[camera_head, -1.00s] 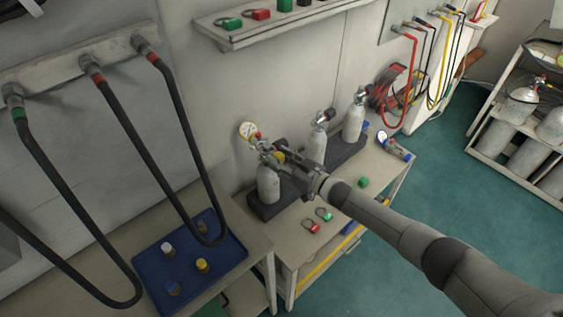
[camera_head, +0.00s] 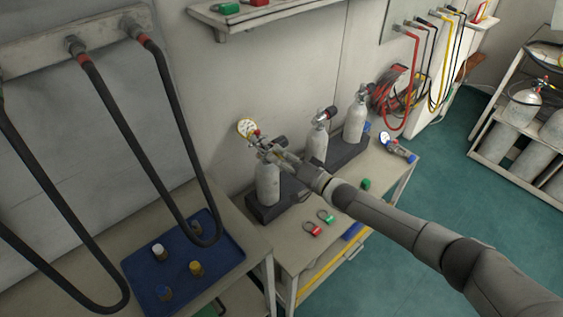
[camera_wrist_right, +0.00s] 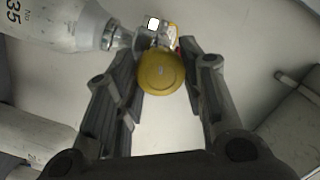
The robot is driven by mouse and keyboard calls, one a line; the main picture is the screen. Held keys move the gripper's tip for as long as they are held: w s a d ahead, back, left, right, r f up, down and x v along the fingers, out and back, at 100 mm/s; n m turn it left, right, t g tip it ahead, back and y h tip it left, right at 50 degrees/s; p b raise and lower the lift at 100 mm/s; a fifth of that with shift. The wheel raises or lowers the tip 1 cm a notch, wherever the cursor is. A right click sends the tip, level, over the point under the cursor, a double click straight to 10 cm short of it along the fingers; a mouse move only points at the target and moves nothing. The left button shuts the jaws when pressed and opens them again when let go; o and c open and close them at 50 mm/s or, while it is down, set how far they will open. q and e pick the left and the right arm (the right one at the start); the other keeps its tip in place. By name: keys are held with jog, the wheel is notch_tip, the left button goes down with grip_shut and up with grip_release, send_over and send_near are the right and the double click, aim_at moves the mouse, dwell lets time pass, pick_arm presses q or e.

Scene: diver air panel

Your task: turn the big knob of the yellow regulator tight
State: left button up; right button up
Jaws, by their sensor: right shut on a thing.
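The yellow regulator's big round knob (camera_wrist_right: 161,73) shows in the wrist view, between the two fingers of my right gripper (camera_wrist_right: 159,50). The regulator sits at the neck of the nearest grey cylinder (camera_head: 268,184), which also shows at the upper left in the wrist view (camera_wrist_right: 50,22). In the head view my right gripper (camera_head: 286,158) reaches the regulator from the right and hides the knob. It is shut on the knob. A white round gauge (camera_head: 246,128) stands up behind the regulator. My left gripper is not in view.
Two more cylinders (camera_head: 317,146) (camera_head: 355,122) stand in the same dark rack (camera_head: 345,152) to the right. Black hoses (camera_head: 172,110) hang at the left. A blue tray (camera_head: 225,262) holds several small knobs. Red and green shackle-like tags (camera_head: 312,230) lie on the bench.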

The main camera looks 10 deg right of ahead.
jog(key=shift+f+m+b, duration=0.15)
jog(key=shift+m+b, duration=1)
jog(key=shift+m, duration=1.05)
jog(key=o, duration=1)
jog(key=shift+t, duration=0.3)
jog(key=v, duration=1.2)
jog(key=shift+d, duration=0.1)
